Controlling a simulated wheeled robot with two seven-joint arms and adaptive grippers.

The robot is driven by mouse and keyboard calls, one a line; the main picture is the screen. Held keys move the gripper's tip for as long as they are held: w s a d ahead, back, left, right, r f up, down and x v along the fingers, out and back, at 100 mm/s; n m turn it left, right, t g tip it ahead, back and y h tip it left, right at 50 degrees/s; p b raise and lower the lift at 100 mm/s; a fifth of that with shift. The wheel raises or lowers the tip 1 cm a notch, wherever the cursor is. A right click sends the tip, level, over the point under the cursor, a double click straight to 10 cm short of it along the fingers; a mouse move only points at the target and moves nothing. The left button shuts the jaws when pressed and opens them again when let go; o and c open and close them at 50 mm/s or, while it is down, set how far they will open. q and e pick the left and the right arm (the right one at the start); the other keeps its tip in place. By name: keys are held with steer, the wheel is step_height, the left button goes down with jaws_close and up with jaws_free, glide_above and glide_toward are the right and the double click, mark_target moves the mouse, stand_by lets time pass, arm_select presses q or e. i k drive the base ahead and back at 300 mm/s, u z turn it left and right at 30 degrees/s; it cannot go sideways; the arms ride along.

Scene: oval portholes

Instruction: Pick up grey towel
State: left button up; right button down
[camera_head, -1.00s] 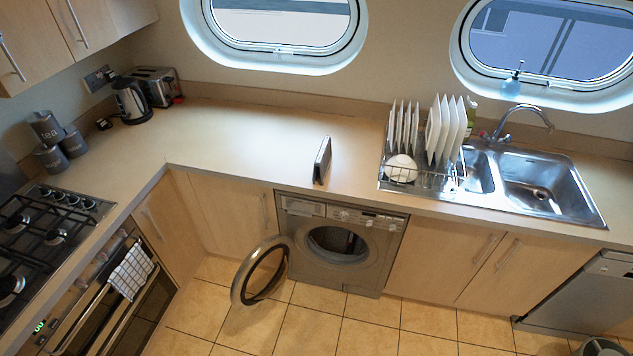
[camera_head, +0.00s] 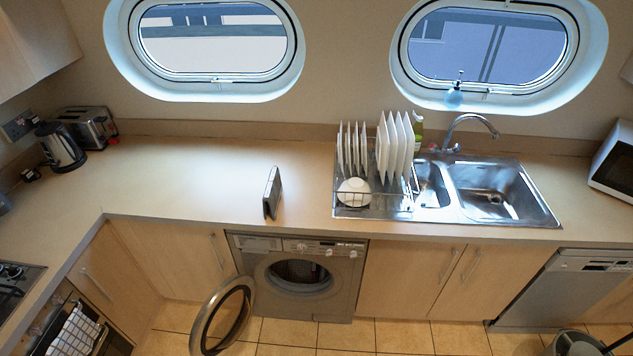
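A checked white and dark cloth (camera_head: 70,333) hangs over the oven door handle at the lower left; its bottom edge is cut off by the frame. It is the only towel-like thing I can make out clearly, and no plain grey towel is plain to see. The washing machine (camera_head: 345,290) stands under the counter with its round door (camera_head: 246,312) swung open to the left. The drum opening (camera_head: 300,274) is dark inside, and I cannot tell what lies in it. Neither of my grippers is in view.
The counter (camera_head: 190,190) holds a kettle (camera_head: 60,147), a toaster (camera_head: 88,127), a thin dark upright object (camera_head: 271,193), a plate rack (camera_head: 372,212) and a sink (camera_head: 490,190). A microwave (camera_head: 613,163) is at right. The tiled floor (camera_head: 400,336) is clear beyond the open door.

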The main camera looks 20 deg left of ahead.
mark_target(272, 196)
steer(key=z, duration=0.2)
steer(key=i, duration=0.75)
steer(key=u, duration=0.45)
steer(key=i, duration=0.7)
steer(key=u, duration=0.5)
